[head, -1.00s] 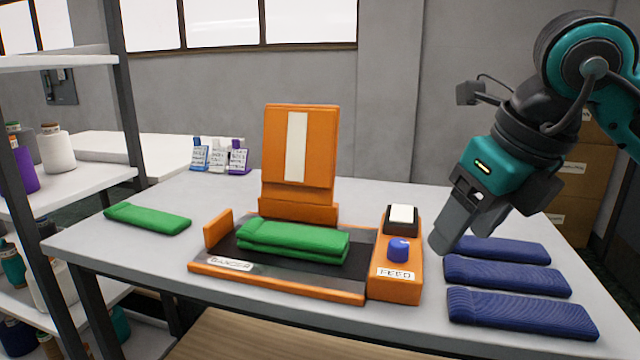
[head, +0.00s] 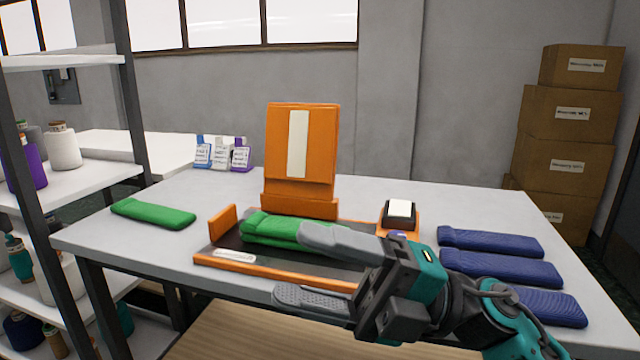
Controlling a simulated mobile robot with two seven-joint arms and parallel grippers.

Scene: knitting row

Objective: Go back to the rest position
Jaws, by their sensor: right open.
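My right gripper (head: 291,265) is open and empty, low in the head view, with its fingers pointing left. Its upper finger overlaps the right part of the stacked green knit pieces (head: 268,229) in the picture; I cannot tell whether it touches them. Its lower finger shows in front of the table's front edge. The green stack lies on the dark bed of the orange machine (head: 300,150). My gripper and arm hide the machine's front right part and most of its blue knob (head: 397,234). My left gripper is not in view.
A single green piece (head: 153,213) lies at the table's left. Several blue knit pieces (head: 490,241) lie at the right, partly behind my arm. Small tagged holders (head: 221,154) stand at the back. A shelf with yarn cones (head: 62,147) is left; boxes (head: 568,115) are stacked back right.

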